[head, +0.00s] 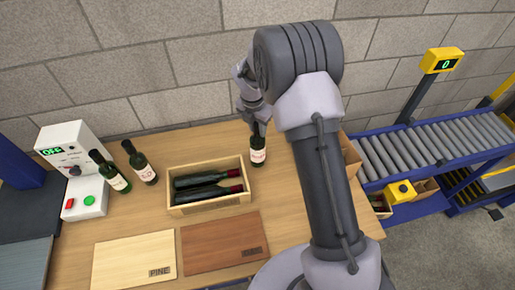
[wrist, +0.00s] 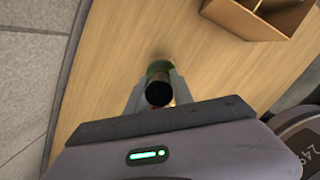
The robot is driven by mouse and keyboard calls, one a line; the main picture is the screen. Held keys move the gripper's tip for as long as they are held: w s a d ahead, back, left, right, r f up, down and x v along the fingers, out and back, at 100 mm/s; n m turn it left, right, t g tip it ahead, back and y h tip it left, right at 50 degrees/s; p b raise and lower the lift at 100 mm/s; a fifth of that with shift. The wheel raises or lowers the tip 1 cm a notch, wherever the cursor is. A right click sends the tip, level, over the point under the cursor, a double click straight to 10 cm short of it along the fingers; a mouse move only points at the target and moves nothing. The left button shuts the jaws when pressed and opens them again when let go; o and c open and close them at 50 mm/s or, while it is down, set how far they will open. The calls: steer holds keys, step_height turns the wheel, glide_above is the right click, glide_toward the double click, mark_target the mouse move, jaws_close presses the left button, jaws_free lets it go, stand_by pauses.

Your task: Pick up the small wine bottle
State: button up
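In the wrist view I look down on the bottle's dark top (wrist: 160,92), with one grey finger of my gripper (wrist: 160,86) on each side. The fingers are very close to the bottle; I cannot tell whether they press on it. Two other upright bottles (head: 116,178) (head: 141,163) stand at the left.
The wooden crate (head: 206,207) holds lying bottles. A light PINE board (head: 133,260) and a darker board (head: 222,243) lie in front. A white control box (head: 70,170) stands far left. A divided box (wrist: 262,15) is near the right edge, beside a roller conveyor (head: 440,145).

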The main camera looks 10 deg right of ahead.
jaws_close()
steer(key=shift+r, duration=0.1)
stand_by(1.2)
